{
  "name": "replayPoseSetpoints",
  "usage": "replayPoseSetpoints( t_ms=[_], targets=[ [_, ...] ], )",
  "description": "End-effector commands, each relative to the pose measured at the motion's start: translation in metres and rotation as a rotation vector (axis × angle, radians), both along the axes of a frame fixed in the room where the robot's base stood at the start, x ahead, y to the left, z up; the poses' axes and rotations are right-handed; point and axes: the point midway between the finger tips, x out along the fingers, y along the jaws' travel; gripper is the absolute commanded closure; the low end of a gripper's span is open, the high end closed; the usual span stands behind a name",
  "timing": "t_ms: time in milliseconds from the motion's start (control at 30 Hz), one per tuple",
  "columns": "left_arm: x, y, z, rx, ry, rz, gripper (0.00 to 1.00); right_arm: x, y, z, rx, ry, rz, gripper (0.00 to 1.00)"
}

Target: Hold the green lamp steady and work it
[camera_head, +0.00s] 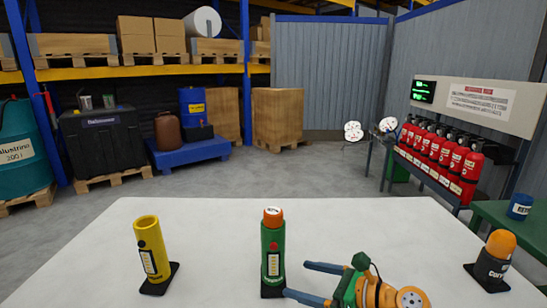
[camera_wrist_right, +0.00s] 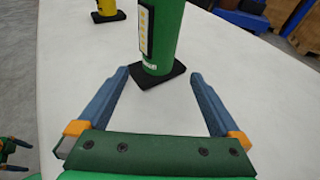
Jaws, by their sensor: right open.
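The green lamp (camera_head: 272,252) stands upright on a black square foot on the white table, with an orange cap and a label on its side. In the right wrist view the lower part of the green lamp (camera_wrist_right: 162,35) shows; its top is cut off. My right gripper (camera_head: 297,280) is open, low over the table, to the right of the lamp. In the wrist view its fingertips (camera_wrist_right: 162,76) lie either side of the lamp's foot, with nothing gripped. My left gripper is absent from the head view; a small green and dark part at the wrist view's left edge may be it.
A yellow lamp (camera_head: 152,250) stands to the left on the white table (camera_head: 215,225). A black lamp with an orange top (camera_head: 494,262) stands at the right. Red extinguishers (camera_head: 435,150) line a rack behind. The table between the lamps is clear.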

Motion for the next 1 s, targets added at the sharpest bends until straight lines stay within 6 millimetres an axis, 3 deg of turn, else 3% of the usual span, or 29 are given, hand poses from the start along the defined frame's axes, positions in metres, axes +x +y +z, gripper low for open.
replayPoseSetpoints(
  t_ms=[200,400,767,1000],
  targets=[
    [-0.004,0.0,-0.028,0.001,0.007,0.0,0.0,0.023,0.036,-0.02,0.004,0.0,0.003,0.0],
    [-0.004,0.001,-0.048,0.001,0.007,0.0,0.0,0.038,0.057,-0.026,0.003,0.0,0.002,0.0],
    [-0.003,0.0,-0.049,0.001,0.006,0.0,0.0,0.041,0.062,-0.023,0.002,0.001,0.0,0.0],
    [-0.003,0.0,-0.049,0.001,0.005,0.0,0.0,0.041,0.062,-0.023,0.002,0.001,0.0,0.62]
  ],
)
